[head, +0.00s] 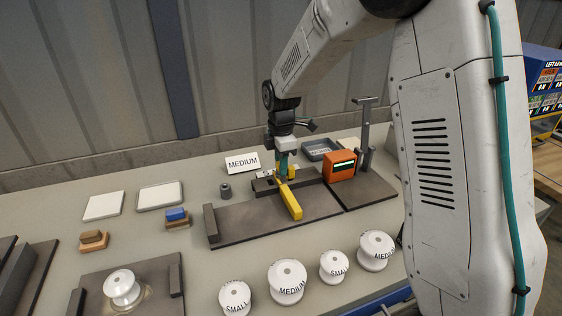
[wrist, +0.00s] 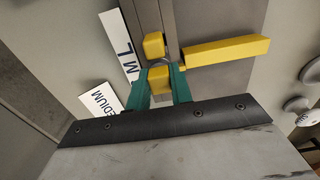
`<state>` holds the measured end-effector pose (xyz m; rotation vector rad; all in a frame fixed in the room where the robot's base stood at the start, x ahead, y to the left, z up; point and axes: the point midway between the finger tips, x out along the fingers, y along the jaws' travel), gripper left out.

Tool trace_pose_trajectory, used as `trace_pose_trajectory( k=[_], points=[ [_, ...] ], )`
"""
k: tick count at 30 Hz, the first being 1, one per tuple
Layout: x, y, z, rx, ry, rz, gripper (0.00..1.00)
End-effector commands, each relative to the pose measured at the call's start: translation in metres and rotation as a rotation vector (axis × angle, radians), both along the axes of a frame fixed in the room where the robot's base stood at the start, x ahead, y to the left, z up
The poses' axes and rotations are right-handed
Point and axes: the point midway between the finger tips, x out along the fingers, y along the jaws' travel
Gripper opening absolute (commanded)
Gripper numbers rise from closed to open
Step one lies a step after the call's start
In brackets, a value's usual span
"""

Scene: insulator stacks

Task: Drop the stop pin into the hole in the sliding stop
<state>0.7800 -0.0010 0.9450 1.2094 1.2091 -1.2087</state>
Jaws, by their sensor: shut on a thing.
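My gripper (head: 284,165) points down over the dark fixture board in the head view. Its green fingers (wrist: 163,85) are shut on a small yellow block, seemingly the head of the stop pin (wrist: 158,78). A second yellow block (wrist: 153,45) sits on the rail near the pin. The pin's lower end and the hole are hidden, so I cannot tell whether the pin is in the hole.
The dark fixture board (head: 240,222) lies under the gripper. An orange box with a display (head: 340,166) and a grey post (head: 365,140) stand to the right. A MEDIUM card (head: 242,163) stands behind. Several white insulators (head: 287,282) stand in front.

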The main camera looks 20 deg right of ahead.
Motion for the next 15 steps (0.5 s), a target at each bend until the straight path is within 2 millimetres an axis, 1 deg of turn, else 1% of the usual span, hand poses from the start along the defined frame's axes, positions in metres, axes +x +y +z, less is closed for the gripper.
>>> trace_pose_trajectory(
  k=[2, 3, 5, 6, 13, 15],
  points=[
    [-0.0001, 0.0, -0.0018, 0.0, 0.0, 0.0, 0.0],
    [-0.0001, 0.0, -0.0018, 0.0, 0.0, 0.0, 0.27],
    [-0.0001, 0.0, -0.0017, 0.0, 0.0, 0.0, 0.44],
    [-0.0001, 0.0, -0.0016, 0.0, 0.0, 0.0, 0.47],
    [-0.0001, 0.0, -0.0014, 0.0, 0.0, 0.0, 0.47],
    [0.0001, 0.0, 0.0014, 0.0, -0.001, 0.0, 0.47]
  ],
)
